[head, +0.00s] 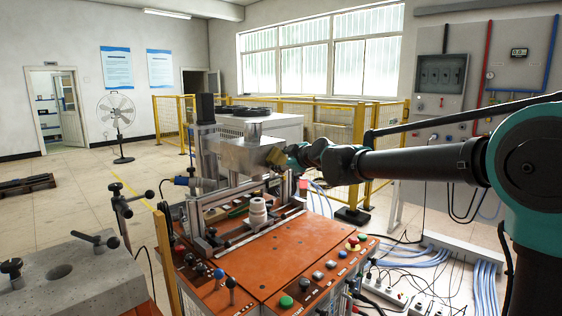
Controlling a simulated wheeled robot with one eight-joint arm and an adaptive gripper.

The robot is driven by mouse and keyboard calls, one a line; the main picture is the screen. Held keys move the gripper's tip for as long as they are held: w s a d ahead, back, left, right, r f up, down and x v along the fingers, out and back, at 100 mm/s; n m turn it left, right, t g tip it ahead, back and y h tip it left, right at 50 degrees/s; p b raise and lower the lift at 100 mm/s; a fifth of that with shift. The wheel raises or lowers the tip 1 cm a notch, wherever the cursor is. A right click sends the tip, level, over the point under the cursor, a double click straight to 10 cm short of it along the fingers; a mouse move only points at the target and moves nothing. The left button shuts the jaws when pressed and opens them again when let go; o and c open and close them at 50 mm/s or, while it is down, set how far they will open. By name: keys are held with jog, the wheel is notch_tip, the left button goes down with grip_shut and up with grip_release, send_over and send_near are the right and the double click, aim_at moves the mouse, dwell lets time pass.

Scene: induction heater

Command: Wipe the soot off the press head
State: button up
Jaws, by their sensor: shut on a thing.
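The press head looks to be the silver metal block (238,154) carried above the orange machine table (262,262). My arm reaches in from the right, and my gripper (284,157) is at the block's right end.
A white spool-shaped piece (258,211) stands on the machine bed below the block. Buttons and knobs, including a green button (286,301), line the table front. A grey block with clamp levers (75,270) is at left. Yellow fencing (358,150) stands behind.

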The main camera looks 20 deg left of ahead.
aim_at(286, 158)
jog(key=shift+w+d, duration=0.4)
jog(key=shift+w, duration=0.45)
jog(key=shift+w+d, duration=0.35)
jog(key=shift+w, duration=0.5)
jog(key=shift+a, duration=0.1)
jog(key=shift+s+a, duration=0.3)
jog(key=shift+s, duration=0.3)
jog(key=shift+s+a, duration=0.3)
jog(key=shift+s, duration=0.3)
jog(key=shift+s+a, duration=0.3)
jog(key=shift+s, duration=0.3)
jog(key=shift+c, duration=0.4)
jog(key=s+d, duration=0.2)
jog(key=d, duration=0.3)
jog(key=shift+d, duration=0.3)
jog(key=shift+s, duration=0.1)
